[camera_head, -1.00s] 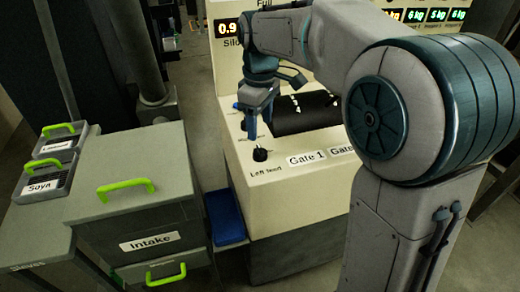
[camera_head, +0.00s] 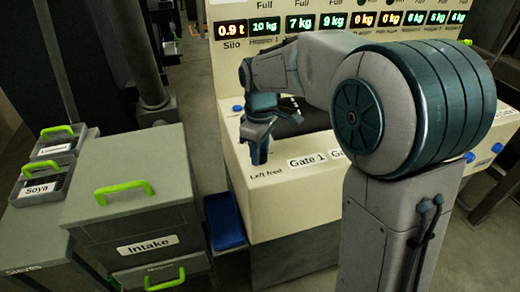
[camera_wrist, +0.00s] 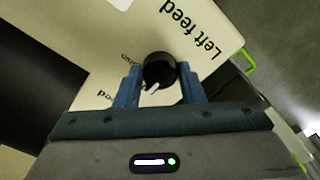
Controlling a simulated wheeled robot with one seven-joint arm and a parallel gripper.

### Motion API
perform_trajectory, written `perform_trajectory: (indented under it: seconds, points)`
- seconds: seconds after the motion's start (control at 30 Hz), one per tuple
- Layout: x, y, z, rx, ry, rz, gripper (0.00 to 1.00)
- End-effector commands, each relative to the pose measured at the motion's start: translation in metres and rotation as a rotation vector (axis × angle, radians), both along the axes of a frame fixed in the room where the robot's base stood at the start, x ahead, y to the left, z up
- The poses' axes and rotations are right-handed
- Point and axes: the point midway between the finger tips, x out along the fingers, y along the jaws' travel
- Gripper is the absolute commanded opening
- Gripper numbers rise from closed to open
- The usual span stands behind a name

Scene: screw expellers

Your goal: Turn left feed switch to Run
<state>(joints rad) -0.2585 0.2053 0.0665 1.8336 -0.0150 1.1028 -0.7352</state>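The left feed switch is a black round knob (camera_wrist: 158,70) with a white pointer mark, on the cream console (camera_head: 290,205) beside the printed words "Left feed". In the wrist view my gripper (camera_wrist: 160,80) has its two blue fingers apart, one on each side of the knob. Whether the fingers touch the knob I cannot tell. The pointer slants toward the gripper's palm, and a "Run" label (camera_wrist: 130,58) is partly visible beside the knob. In the head view my gripper (camera_head: 258,155) is down at the console's left end and hides the knob.
"Gate 1" (camera_head: 307,160) and another gate label sit right of the switch. Weight displays (camera_head: 265,28) line the panel behind. The grey Intake cabinet (camera_head: 135,215) with green handles stands left, with a blue bin (camera_head: 224,220) between. My arm covers much of the console.

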Motion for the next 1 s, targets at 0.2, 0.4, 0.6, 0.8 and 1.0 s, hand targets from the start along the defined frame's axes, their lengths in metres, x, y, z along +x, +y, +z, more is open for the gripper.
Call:
perform_trajectory:
  seconds: [0.2, 0.4, 0.6, 0.8, 1.0]
  points:
    - [-0.0001, 0.0000, 0.0004, 0.000, 0.000, -0.004, 0.13]
    - [0.0000, 0.0001, 0.0009, 0.000, 0.000, -0.050, 0.13]
    - [0.0000, 0.0001, 0.0013, 0.000, 0.001, -0.168, 0.13]
    - [0.0000, 0.0001, 0.0016, 0.000, 0.001, -0.345, 0.13]
    - [0.0002, 0.0003, 0.0016, 0.000, 0.000, -0.536, 0.13]
